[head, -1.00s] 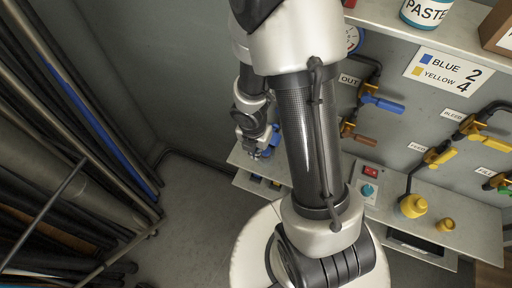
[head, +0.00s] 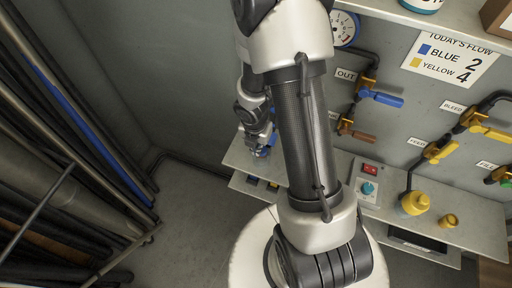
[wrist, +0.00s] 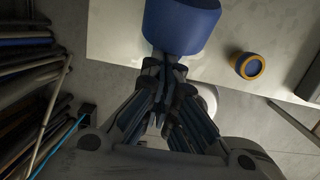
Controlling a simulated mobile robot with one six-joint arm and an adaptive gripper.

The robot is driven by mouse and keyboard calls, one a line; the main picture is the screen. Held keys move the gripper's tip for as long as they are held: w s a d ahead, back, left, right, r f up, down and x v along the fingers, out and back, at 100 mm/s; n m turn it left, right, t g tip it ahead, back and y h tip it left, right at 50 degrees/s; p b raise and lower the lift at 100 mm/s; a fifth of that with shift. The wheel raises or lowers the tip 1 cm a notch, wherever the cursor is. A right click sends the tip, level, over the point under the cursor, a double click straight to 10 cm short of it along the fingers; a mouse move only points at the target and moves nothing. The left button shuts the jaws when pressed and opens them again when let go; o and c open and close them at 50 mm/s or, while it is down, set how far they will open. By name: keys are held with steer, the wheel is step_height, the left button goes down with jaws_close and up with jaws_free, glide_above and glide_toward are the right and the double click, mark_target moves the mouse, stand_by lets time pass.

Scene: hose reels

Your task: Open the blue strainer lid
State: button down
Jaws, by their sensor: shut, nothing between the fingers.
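A large blue cylinder (wrist: 182,22) stands at the top of the wrist view, cut off by the frame edge. It appears to be the blue strainer part, but I cannot tell where its lid joins. My gripper (wrist: 165,66) is shut and empty, with its fingertips at the near edge of the cylinder. I cannot tell if they touch it. In the head view my gripper (head: 262,153) is over the left end of the grey shelf (head: 243,157), and a bit of blue shows beside it. My arm hides part of this area.
A small round yellow-rimmed piece with a blue centre (wrist: 248,65) sits on the shelf. A yellow strainer (head: 414,203) and a small yellow piece (head: 449,220) stand farther right. A control box (head: 368,183) lies between. Valves with blue (head: 382,98) and yellow handles line the wall.

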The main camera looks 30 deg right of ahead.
steer(key=p, duration=0.1)
steer(key=d+r+p, duration=0.1)
steer(key=p, duration=0.1)
steer(key=shift+w+r, duration=0.15)
steer(key=shift+w, duration=0.2)
steer(key=shift+w+d+r+p, duration=0.2)
steer(key=shift+w+d+p, duration=0.15)
steer(key=shift+p, duration=0.4)
steer(key=shift+d+f, duration=0.15)
